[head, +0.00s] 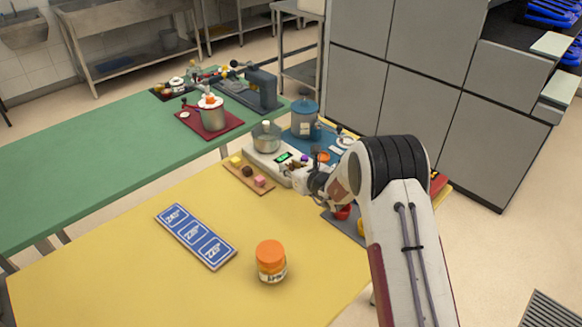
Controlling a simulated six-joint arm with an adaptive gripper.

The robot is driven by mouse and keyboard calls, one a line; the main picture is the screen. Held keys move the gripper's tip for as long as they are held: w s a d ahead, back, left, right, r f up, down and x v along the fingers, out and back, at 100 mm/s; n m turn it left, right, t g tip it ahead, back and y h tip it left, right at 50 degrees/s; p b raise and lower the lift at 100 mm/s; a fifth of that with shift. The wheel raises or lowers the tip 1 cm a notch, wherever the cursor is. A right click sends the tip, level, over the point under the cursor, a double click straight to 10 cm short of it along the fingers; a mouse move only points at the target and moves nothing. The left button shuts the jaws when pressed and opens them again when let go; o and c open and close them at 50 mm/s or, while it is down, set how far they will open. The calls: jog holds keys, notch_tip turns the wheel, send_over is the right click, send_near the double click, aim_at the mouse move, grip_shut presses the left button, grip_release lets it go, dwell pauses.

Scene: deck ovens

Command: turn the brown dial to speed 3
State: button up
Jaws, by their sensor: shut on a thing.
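A white device (262,150) with a green lit display (283,157) and a silver pot (266,136) on top stands at the back of the yellow table. My gripper (303,180) is at the right end of this device, low against its front. It is shut on the brown dial, which the fingers and wrist mostly hide. The dial's marks and its present setting are too small and too covered to read.
A blue canister (304,118) stands on a blue mat behind the device. A wooden board (251,178) with small cubes lies in front. A blue sign (195,237) and an orange-lidded jar (271,262) are on the yellow table (120,260), with free room around them.

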jog(key=shift+m+h, duration=0.3)
jog(key=shift+c, duration=0.2)
jog(key=o, duration=1.1)
jog(key=shift+s, duration=0.2)
jog(key=v, duration=1.1)
jog(key=shift+s, duration=0.3)
jog(key=shift+d+r, duration=0.1)
